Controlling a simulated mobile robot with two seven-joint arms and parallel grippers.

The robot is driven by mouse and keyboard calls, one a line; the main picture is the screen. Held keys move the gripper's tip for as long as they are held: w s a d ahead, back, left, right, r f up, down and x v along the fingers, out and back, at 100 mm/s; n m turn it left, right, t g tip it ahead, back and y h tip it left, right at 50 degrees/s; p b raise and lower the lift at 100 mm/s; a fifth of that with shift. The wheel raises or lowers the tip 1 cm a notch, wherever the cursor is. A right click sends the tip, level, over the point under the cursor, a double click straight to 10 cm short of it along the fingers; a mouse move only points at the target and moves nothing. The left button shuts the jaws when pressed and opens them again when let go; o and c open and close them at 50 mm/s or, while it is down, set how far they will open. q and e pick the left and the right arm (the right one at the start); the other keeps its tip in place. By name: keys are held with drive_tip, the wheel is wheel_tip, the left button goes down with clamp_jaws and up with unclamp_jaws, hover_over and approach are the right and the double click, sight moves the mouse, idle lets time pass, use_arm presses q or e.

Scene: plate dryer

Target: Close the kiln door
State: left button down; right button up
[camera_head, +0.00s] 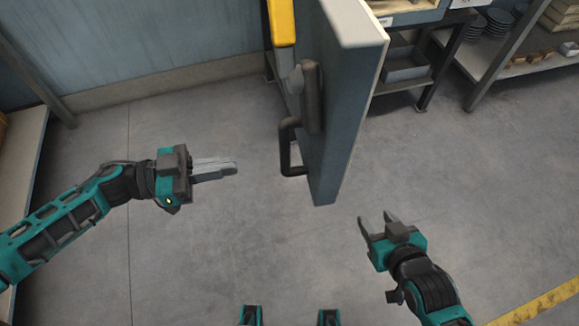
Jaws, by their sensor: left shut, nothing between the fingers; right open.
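The kiln door (345,110) stands swung open, seen nearly edge-on in the upper middle of the head view. A dark handle (286,150) sticks out from its left face, below a dark latch part (312,97). My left gripper (236,167) is shut and empty, to the left of the handle and apart from it. My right gripper (375,222) is open and empty, to the lower right of the door's bottom edge and apart from it. The kiln's opening is hidden behind the door.
A yellow part (282,22) stands left of the door top. Shelving with a grey bin (405,65) is behind the door on the right, and a rack with stacked plates (497,22) is at the upper right. The grey floor (220,250) around the grippers is clear.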

sight(316, 151)
use_arm(q)
drive_tip(key=x, duration=1.4)
drive_tip(key=shift+d, duration=0.1)
